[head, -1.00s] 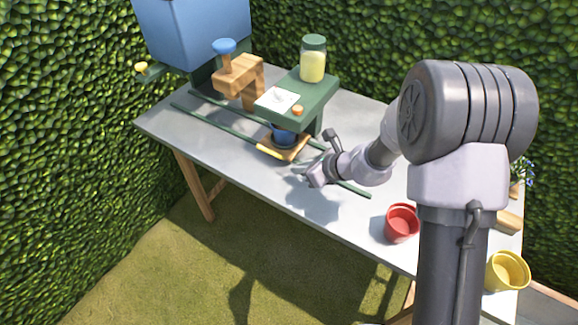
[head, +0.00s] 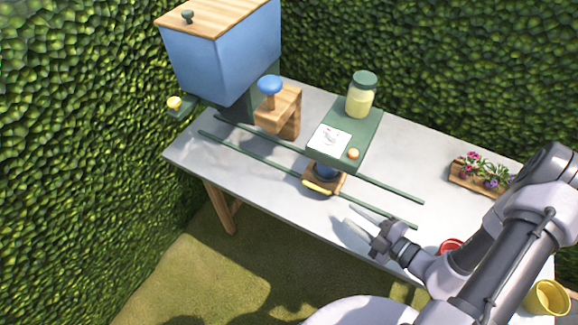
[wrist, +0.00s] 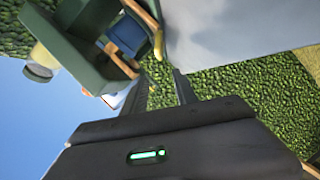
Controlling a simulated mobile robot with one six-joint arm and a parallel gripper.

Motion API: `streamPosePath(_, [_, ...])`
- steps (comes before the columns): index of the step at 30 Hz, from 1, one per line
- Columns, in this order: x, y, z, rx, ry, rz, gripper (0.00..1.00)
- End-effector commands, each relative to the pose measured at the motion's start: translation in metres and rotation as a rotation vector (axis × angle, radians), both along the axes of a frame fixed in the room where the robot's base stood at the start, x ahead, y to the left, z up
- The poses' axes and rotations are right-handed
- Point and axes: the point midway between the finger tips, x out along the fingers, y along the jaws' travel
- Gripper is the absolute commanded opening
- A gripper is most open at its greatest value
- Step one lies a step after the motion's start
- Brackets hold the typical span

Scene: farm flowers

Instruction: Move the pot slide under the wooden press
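The pot slide (head: 338,187) is a small wooden tray with a yellow handle on its front edge. It sits between two green rails, below the green seed stand, and carries a blue pot (head: 325,172) partly hidden by the stand. The wooden press (head: 287,112), with a blue knob on top, stands to the left along the rails, with no pot under it. My gripper (head: 358,217) is open and empty, in front and to the right of the slide, apart from it. The wrist view shows the slide's yellow handle (wrist: 158,45) and the blue pot (wrist: 127,36) beyond my fingers.
The green stand (head: 371,132) holds a jar (head: 361,95) and a white card. A blue hopper (head: 222,62) stands at the left end. A red pot (head: 450,246), a yellow pot (head: 549,298) and a flower planter (head: 478,181) are to the right. The rails between slide and press look clear.

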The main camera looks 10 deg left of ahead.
Motion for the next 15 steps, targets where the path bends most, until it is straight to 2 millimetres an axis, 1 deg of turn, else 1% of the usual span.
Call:
streamPosePath(2, [0.005,0.006,-0.004,0.014,0.010,-0.008,0.34])
streamPosePath(5, [0.020,0.026,-0.011,0.010,0.006,-0.001,0.34])
streamPosePath(9, [0.046,0.058,-0.022,0.007,0.004,0.003,0.34])
streamPosePath(15, [0.079,0.097,-0.032,0.005,0.001,0.001,0.34])
